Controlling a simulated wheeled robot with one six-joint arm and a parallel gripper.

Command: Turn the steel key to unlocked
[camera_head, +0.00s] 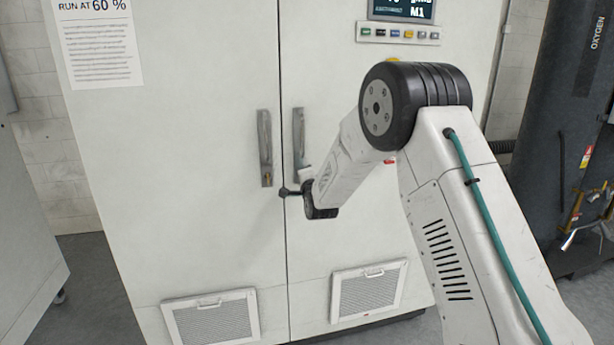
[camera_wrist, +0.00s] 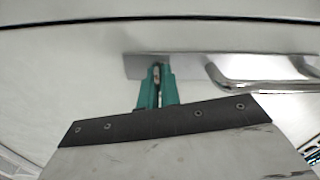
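The steel key (camera_wrist: 156,74) shows as a small metal piece between the teal fingertips in the wrist view, at one end of a steel handle plate. My gripper (camera_wrist: 157,82) appears closed on it, with the fingers close together. The key's lower part and the lock are hidden by the fingers, so I cannot read the key's position. In the head view my forearm and wrist hide the fingers and key, near the bottom of the right door handle (camera_head: 299,140).
The white cabinet's left door (camera_head: 190,130) has a matching steel handle (camera_head: 265,145). Two vent grilles sit low on the doors (camera_head: 212,318), (camera_head: 368,291). A display (camera_head: 402,10) and button row (camera_head: 398,33) are above my arm. A dark oxygen cylinder (camera_head: 570,110) stands right.

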